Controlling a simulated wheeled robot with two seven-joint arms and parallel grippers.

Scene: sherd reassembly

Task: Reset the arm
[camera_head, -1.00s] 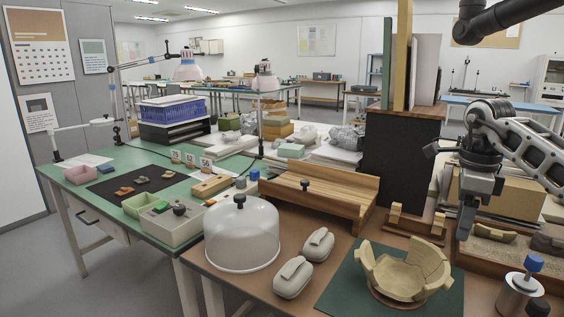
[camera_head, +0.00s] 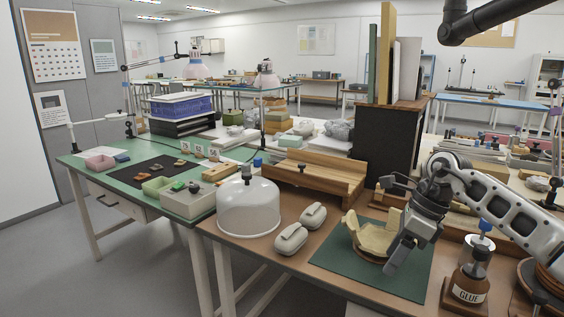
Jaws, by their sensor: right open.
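My right gripper (camera_head: 398,258) comes in from the right and hangs pointing down in front of the right side of the partly rebuilt clay bowl (camera_head: 374,238). It hides part of the bowl; I cannot tell whether it touches it. Its jaws are open, and I see nothing held in them. The bowl, made of tan sherds with a jagged rim, stands on a dark green mat (camera_head: 336,258). My left gripper is not in view.
A clear dome (camera_head: 249,208) and two grey stone-like weights (camera_head: 291,239) stand left of the mat. A wooden trough (camera_head: 312,176) lies behind. A glue bottle (camera_head: 468,284) stands at the front right. A dark cabinet (camera_head: 385,150) rises behind the bowl.

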